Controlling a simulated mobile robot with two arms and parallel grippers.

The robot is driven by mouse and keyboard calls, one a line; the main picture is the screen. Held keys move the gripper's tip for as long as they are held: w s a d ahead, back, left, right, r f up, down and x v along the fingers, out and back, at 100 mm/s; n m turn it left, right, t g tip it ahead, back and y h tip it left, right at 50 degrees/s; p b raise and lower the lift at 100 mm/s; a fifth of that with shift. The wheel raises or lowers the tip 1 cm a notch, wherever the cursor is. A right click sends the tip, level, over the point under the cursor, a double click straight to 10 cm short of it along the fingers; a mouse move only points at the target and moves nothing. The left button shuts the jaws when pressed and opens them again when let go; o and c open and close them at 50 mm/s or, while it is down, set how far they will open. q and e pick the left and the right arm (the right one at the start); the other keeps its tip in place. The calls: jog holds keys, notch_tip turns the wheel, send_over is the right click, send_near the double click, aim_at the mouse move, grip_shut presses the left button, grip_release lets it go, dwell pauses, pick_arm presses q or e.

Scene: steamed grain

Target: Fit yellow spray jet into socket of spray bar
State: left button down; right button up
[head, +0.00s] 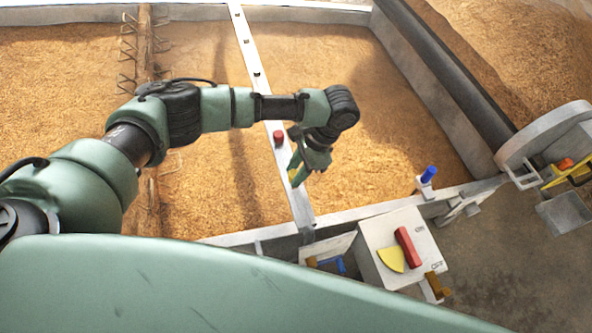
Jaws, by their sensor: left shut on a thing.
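The spray bar (258,95) is a long pale bar crossing the grain bed from the top to the near wall. Small dark sockets (256,73) show along its upper part. A red piece (278,137) sits on the bar beside my gripper. My left gripper (297,174) is shut and points down over the near part of the bar. A small yellow bit, likely the yellow spray jet (293,173), shows at its fingertips, mostly hidden by the fingers. I cannot tell whether it touches the bar or a socket. My right gripper is out of view.
A blue piece (429,173) stands on the near wall. A spiked beam (147,70) crosses the grain bed at left.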

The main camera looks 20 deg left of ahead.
pick_arm(q)
jog(key=shift+f+b, duration=0.55)
jog(key=shift+b, duration=0.1)
jog(key=shift+f, duration=0.6)
jog(key=shift+f, duration=0.15)
jog(key=c, duration=1)
grip_release()
jog(key=shift+b+v, duration=0.55)
jog(key=shift+v, duration=3.35)
